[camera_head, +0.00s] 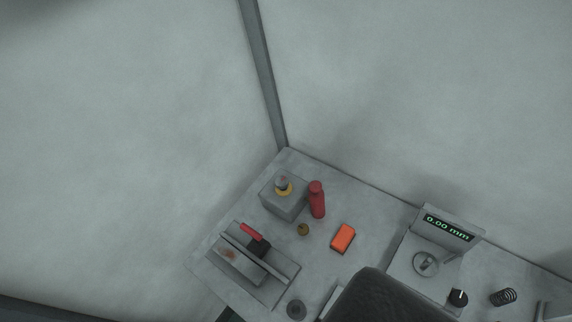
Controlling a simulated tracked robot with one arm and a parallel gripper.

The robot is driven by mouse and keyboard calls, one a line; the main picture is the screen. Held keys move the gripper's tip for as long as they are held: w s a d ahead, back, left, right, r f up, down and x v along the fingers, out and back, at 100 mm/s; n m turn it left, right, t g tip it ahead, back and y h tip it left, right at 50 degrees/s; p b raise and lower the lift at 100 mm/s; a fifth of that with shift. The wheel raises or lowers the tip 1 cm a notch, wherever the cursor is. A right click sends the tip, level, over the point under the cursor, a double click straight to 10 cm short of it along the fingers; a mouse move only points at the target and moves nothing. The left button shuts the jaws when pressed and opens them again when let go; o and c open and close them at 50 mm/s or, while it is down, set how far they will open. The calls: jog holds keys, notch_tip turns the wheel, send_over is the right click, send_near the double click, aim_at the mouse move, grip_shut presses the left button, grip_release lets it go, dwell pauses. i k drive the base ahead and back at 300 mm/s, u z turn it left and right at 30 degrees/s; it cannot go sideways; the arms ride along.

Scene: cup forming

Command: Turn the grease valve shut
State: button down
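I cannot tell for sure which part is the grease valve. A red handle (251,231) lies slantwise on a dark block in a grey metal fixture (284,285) at the table's left end. My gripper's fingers do not show. A dark rounded shape at the bottom middle hides part of the table; I cannot tell what it is.
On the right are a display (447,228) reading 0.00 mm, a black knob (458,298) and a dark spring (503,297). Walls close off the back.

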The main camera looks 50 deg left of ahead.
aim_at(303, 229)
jog(key=u, duration=0.05)
jog(key=k, duration=0.3)
jog(key=u, duration=1.5)
jog(key=k, duration=1.5)
jog(key=z, duration=0.5)
jog(key=i, duration=1)
jog(key=u, duration=0.05)
